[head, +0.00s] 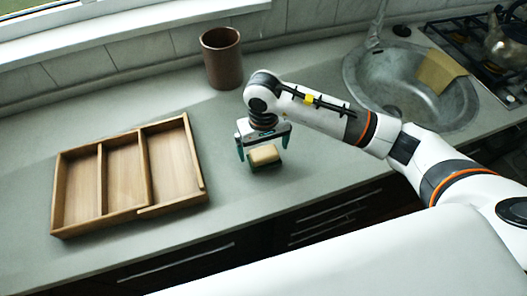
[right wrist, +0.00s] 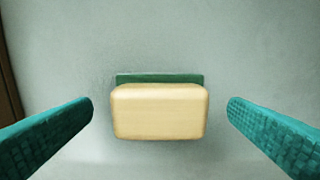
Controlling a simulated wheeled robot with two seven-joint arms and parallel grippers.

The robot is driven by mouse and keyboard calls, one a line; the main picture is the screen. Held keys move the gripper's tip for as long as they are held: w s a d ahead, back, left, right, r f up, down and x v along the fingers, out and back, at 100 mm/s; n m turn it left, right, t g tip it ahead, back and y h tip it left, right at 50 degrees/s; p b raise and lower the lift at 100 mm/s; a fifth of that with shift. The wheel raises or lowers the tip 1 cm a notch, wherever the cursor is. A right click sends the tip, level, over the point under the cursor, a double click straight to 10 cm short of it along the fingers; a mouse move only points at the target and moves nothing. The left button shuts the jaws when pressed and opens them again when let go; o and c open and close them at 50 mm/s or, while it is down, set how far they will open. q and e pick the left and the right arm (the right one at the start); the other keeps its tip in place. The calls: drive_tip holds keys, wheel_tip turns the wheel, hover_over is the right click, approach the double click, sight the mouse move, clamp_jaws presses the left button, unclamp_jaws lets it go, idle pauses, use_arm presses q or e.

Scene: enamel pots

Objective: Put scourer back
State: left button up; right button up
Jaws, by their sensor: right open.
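The scourer (head: 264,155) is a pale yellow block with a dark green part under it. It lies on the grey counter (head: 310,140), to the right of the wooden tray. My right gripper (head: 263,146) is above it, pointing down. In the right wrist view the scourer (right wrist: 160,112) sits between the two teal fingers of my open right gripper (right wrist: 161,106), with a gap on each side. The green part shows along its upper edge there. My left gripper is not in view.
A wooden tray (head: 147,211) with three empty compartments stands on the left. A brown cup (head: 222,62) is at the back. A round metal sink (head: 372,68) holding a tan flat piece (head: 440,70), and a stove with a kettle (head: 508,42), are at the right.

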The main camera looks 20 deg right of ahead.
sight(263, 151)
wheel_tip(263, 151, up, 9)
drive_tip(key=b, duration=0.2)
drive_tip(key=shift+r, duration=0.15)
idle(0.4)
